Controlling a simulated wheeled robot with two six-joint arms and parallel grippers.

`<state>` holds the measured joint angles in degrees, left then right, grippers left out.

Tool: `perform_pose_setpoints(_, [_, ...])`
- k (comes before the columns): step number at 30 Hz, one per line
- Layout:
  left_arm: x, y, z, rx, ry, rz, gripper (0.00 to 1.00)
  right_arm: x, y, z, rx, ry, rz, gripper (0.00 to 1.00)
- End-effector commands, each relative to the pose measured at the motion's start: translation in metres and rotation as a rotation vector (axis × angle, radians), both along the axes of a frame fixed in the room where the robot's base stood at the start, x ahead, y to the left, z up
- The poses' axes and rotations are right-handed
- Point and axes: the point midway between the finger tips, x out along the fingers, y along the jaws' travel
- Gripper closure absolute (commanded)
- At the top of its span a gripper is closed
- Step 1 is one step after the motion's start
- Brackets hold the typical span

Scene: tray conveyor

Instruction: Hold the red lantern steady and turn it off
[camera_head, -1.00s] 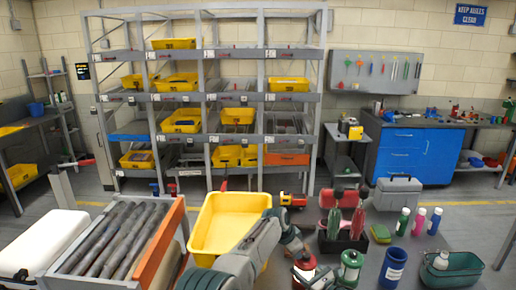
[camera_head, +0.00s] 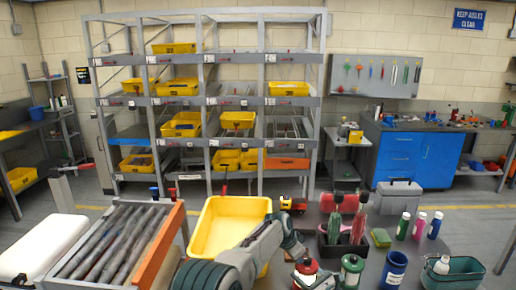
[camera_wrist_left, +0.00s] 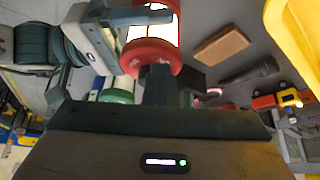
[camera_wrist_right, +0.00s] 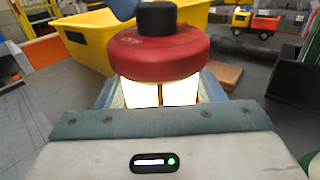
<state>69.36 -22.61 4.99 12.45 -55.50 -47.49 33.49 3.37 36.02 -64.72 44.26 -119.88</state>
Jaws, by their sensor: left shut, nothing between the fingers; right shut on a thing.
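The red lantern (camera_wrist_right: 160,55) stands upright in the right wrist view, with a red cap, a black knob (camera_wrist_right: 157,18) on top and a brightly glowing body. My right gripper (camera_wrist_right: 160,92) is shut around that body. In the head view the lantern (camera_head: 305,267) is at bottom centre, partly hidden by my arms. My left gripper (camera_head: 298,252) is shut and empty, close above the lantern's top. In the left wrist view its dark fingers (camera_wrist_left: 160,80) overlap the red cap (camera_wrist_left: 150,57); I cannot tell whether they touch the knob.
A green lantern (camera_head: 351,268) stands close on the right, with a blue cup (camera_head: 393,268) beyond it. A yellow bin (camera_head: 218,240) is behind on the left. A dark caddy (camera_head: 343,248), bottles and a green basket (camera_head: 450,277) crowd the table's right side.

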Motion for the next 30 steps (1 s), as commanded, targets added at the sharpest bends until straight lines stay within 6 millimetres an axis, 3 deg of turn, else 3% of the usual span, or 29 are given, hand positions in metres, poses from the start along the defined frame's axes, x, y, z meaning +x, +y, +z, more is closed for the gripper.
perform_pose_setpoints(1, [-0.002, -0.007, 0.001, -0.01, -0.001, -0.004, 1.0, -0.001, 0.008, 0.002, 0.003, -0.008, 0.013, 0.36])
perform_pose_setpoints(5, [-0.002, -0.006, 0.001, -0.007, 0.0, -0.004, 1.0, -0.001, 0.008, 0.002, 0.003, -0.006, 0.011, 0.12])
perform_pose_setpoints(17, [-0.001, -0.002, 0.0, -0.002, 0.0, -0.002, 1.0, -0.005, 0.0, 0.0, 0.001, -0.004, 0.005, 0.12])
perform_pose_setpoints(23, [-0.001, -0.002, 0.0, -0.002, 0.0, -0.002, 1.0, -0.025, -0.015, 0.0, -0.001, -0.004, 0.005, 0.12])
perform_pose_setpoints(30, [-0.001, -0.002, 0.0, -0.001, 0.0, -0.001, 1.0, -0.064, -0.045, 0.0, -0.001, -0.003, 0.006, 0.12])
